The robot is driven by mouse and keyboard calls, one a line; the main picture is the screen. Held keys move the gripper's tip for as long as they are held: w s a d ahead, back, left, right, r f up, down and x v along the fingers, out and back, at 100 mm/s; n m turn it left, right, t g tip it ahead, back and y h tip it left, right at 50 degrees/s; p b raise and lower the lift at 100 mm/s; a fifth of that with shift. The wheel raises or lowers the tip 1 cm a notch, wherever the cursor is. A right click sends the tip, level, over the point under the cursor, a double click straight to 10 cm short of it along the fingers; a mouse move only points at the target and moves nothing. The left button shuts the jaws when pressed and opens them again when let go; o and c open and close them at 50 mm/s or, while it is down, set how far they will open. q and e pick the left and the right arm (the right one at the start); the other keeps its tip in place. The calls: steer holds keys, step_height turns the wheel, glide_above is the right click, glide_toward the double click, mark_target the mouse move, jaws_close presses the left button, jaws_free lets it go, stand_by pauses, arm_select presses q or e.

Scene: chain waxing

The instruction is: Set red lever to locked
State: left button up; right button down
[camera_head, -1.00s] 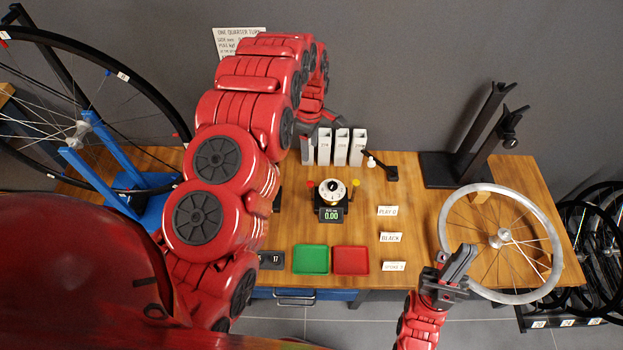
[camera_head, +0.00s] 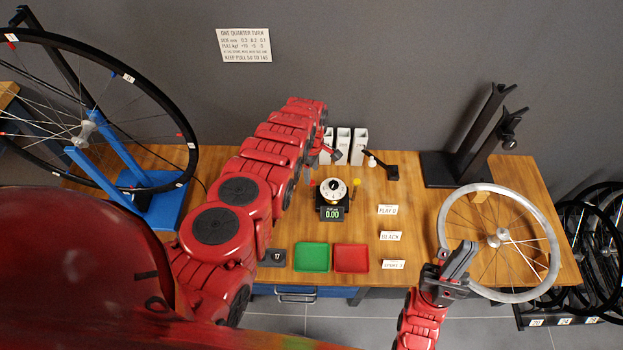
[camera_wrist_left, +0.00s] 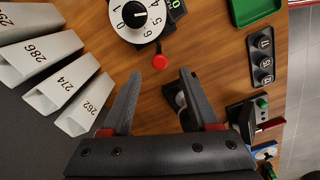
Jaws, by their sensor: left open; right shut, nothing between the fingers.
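The red lever shows in the left wrist view as a round red knob (camera_wrist_left: 160,62) at the edge of a white numbered dial (camera_wrist_left: 138,15). In the head view the dial (camera_head: 332,188) stands mid-table above a green 0.00 readout (camera_head: 331,213), and my left gripper largely hides the red knob. My left gripper (camera_wrist_left: 160,75) is open, its fingertips on either side of the line to the knob, which lies just beyond them. Contact cannot be told. My right gripper (camera_head: 460,262) is shut and empty by the table's front edge, beside the silver wheel rim.
White numbered boxes (camera_head: 344,145) stand behind the dial. A yellow knob (camera_head: 356,182) is on the dial's right. Green (camera_head: 311,245) and red (camera_head: 351,247) trays lie in front. A spoked wheel (camera_head: 443,225) is at right, a black stand (camera_head: 440,170) behind it.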

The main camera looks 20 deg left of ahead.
mark_target(312, 182)
arm_select(q)
step_height(312, 182, down, 2)
steer(key=shift+f+b, duration=0.2)
steer(key=shift+b, duration=0.25)
step_height(312, 182, down, 2)
steer(key=shift+f+b, duration=0.15)
steer(key=shift+b, duration=1)
steer(key=shift+c, duration=0.2)
jaws_close()
